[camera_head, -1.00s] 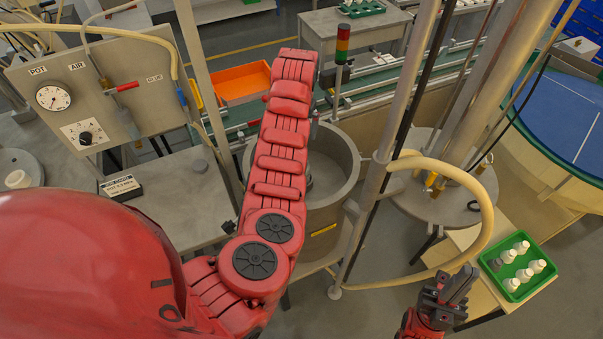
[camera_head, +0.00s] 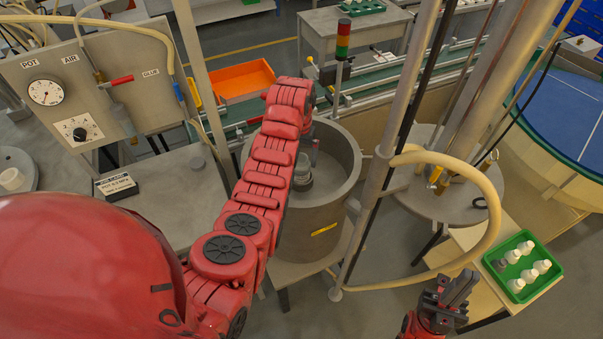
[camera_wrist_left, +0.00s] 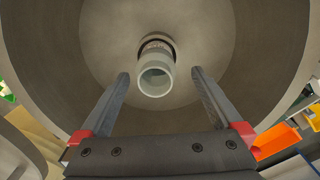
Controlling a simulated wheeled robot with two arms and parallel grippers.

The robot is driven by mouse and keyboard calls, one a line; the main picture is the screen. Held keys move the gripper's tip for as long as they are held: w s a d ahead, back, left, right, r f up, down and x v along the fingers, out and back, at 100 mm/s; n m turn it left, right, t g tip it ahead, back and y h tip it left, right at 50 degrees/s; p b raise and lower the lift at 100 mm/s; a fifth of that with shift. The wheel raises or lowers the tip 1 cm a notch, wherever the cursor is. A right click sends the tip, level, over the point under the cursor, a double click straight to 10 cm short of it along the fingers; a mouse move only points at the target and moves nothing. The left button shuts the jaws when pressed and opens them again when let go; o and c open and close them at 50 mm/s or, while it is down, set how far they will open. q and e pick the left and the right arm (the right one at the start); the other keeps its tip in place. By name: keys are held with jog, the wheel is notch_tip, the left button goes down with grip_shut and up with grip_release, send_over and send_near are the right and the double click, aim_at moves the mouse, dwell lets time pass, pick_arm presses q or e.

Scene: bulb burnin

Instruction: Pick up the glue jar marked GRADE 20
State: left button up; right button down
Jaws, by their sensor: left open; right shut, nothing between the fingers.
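A pale grey-white cylindrical jar (camera_wrist_left: 156,78) stands on the floor of a deep round grey pot (camera_head: 348,205). It shows in the wrist view with an open-looking round top and a band of marking that I cannot read. In the head view the jar (camera_head: 303,172) is partly hidden by my left arm. My left gripper (camera_wrist_left: 161,73) is open above the jar, one finger on each side of it in the wrist view, apparently not touching. In the head view the arm mostly hides that gripper. My right gripper (camera_head: 460,287) is shut and empty at the lower right.
The pot's high wall surrounds the jar. Metal posts (camera_head: 375,195) and a cream hose (camera_head: 490,220) stand to its right. A green tray (camera_head: 530,288) holds several white bulbs. A gauge panel (camera_head: 100,90), a sign block (camera_head: 118,187) and an orange bin (camera_head: 245,82) are left and behind.

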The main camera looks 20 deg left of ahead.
pick_arm(q)
jog(key=shift+f+p, duration=0.2)
jog(key=shift+p, duration=0.1)
jog(key=f, duration=0.1)
jog(key=f+p, duration=0.2)
jog(key=shift+w+d+f, duration=0.1)
jog(key=shift+d+f, duration=0.15)
jog(key=shift+d, duration=0.05)
jog(key=shift+f+p, duration=0.3)
jog(key=shift+f, duration=0.45)
grip_shut()
